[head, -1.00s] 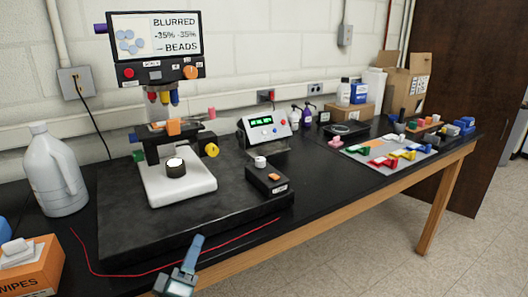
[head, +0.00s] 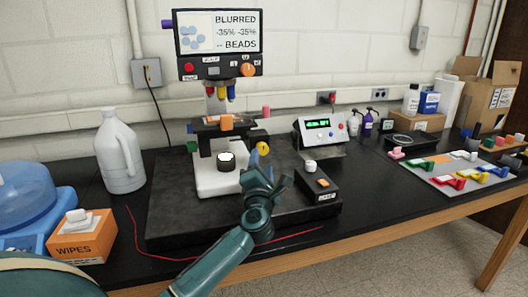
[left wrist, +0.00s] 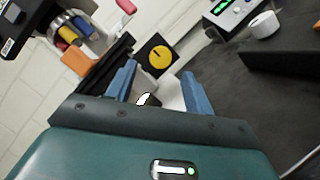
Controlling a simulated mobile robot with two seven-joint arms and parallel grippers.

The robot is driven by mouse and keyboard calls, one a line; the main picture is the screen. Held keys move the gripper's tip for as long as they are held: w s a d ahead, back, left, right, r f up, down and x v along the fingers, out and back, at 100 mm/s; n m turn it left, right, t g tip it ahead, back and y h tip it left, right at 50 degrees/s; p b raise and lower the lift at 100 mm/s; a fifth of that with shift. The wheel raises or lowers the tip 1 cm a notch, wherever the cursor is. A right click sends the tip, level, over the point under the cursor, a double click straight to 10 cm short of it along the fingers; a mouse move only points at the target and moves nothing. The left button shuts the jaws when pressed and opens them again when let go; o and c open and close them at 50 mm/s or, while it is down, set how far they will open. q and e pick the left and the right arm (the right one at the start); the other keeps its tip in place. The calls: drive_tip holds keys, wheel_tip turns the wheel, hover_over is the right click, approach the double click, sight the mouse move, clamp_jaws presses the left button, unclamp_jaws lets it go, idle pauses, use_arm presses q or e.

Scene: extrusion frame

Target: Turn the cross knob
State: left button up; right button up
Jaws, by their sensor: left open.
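A green knob (head: 192,146) is on the left side. I cannot tell for certain which knob is the cross knob. My left gripper (head: 265,175) is open and empty, just in front of the yellow knob; its fingers (left wrist: 160,82) point at the knob, apart from it.
A black box with a white knob (head: 310,165) stands right of my left gripper. A grey display unit (head: 322,133) is behind it. A jug (head: 120,152) and a wipes box (head: 82,238) stand at left. A red wire lies along the front. A colourful tray (head: 440,172) is at right.

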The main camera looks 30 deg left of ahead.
sight(263, 152)
use_arm(q)
drive_tip(key=x, duration=0.5)
drive_tip(key=shift+w+a+r, duration=0.1)
drive_tip(key=shift+w+a, duration=0.05)
drive_tip(key=shift+w, duration=0.15)
drive_tip(key=shift+c, duration=0.2)
drive_tip(key=c, duration=0.9)
